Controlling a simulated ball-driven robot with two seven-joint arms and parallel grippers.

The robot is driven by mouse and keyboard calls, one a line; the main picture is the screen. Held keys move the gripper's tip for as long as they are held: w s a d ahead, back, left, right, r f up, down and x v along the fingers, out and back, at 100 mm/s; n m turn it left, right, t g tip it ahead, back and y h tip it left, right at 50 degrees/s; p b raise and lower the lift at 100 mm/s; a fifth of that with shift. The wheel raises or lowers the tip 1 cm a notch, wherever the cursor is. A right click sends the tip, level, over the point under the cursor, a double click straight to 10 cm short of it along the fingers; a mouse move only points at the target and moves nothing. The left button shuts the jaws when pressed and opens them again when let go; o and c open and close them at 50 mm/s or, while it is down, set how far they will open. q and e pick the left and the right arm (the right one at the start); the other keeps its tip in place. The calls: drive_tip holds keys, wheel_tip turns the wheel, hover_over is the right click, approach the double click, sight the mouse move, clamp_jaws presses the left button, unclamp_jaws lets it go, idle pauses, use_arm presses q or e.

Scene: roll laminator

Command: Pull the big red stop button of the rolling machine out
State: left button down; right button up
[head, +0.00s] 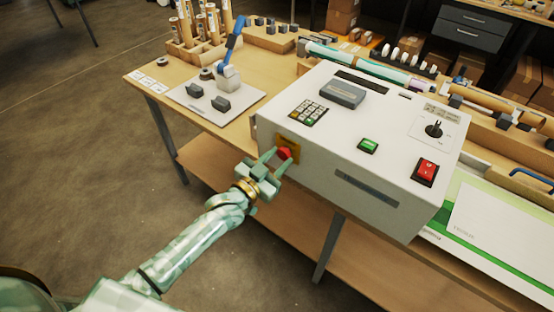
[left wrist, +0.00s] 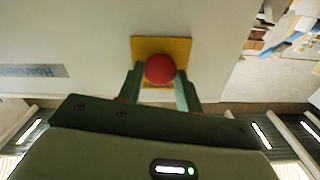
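The big red stop button (head: 285,153) sits on a yellow plate (head: 294,146) on the front face of the white rolling machine (head: 330,160). My left gripper (head: 281,160) is right at the button, with its fingers apart. In the left wrist view the round red button (left wrist: 160,69) lies between the two fingertips (left wrist: 160,76), in front of the yellow plate (left wrist: 180,45). One finger is on each side, very close to the button's edge. I cannot tell whether they touch it. My right gripper is not in view.
The machine stands on a wooden table (head: 143,78). Its top carries a keypad (head: 308,112), a green button (head: 368,146), a red switch (head: 426,171) and a black knob (head: 434,130). A grey plate with black blocks (head: 220,103) lies to the left. Open floor lies before the table.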

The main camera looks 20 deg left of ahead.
use_arm(q)
drive_tip(key=shift+s+a+r+p, duration=0.15)
drive_tip(key=shift+s+p, duration=0.25)
drive_tip(key=shift+p, duration=0.25)
drive_tip(key=shift+f, duration=0.25)
drive_tip(key=c, duration=0.9)
unclamp_jaws()
drive_tip(key=shift+c, duration=0.2)
drive_tip(key=shift+s+r, duration=0.1)
drive_tip(key=shift+s, duration=0.05)
drive_tip(key=v, duration=1.6)
drive_tip(key=shift+s, duration=0.2)
drive_tip(key=shift+a, duration=0.1)
